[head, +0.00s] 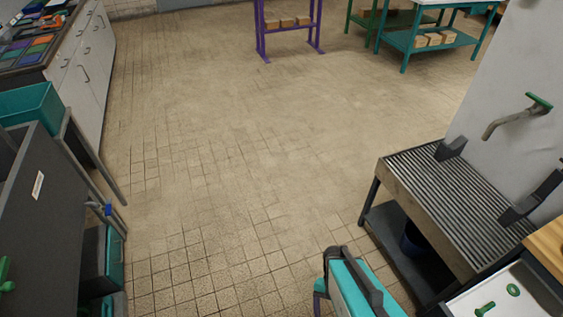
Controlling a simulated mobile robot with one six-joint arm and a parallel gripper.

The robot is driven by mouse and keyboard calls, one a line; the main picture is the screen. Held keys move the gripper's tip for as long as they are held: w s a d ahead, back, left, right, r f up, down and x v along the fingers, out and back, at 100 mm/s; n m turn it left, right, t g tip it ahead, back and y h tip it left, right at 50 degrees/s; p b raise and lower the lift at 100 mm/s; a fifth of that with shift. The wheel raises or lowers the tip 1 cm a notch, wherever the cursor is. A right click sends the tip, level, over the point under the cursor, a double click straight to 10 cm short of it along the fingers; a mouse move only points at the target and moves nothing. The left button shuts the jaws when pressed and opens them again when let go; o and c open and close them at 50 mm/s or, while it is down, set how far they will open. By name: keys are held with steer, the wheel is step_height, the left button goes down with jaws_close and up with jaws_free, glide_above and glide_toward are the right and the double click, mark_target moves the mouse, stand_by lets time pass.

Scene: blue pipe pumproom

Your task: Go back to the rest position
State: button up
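My gripper is not in view, and I cannot make out any part of my arm for sure. The task names no object. The head view looks down over a tiled floor (215,150) between furniture on the left and right.
A slatted bench (445,200) stands right, below a tap (515,115). A white tray (530,290) holds green parts at lower right. A teal object with a dark bar (355,285) rises at bottom centre. A dark cabinet (45,225) is left. The middle floor is clear.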

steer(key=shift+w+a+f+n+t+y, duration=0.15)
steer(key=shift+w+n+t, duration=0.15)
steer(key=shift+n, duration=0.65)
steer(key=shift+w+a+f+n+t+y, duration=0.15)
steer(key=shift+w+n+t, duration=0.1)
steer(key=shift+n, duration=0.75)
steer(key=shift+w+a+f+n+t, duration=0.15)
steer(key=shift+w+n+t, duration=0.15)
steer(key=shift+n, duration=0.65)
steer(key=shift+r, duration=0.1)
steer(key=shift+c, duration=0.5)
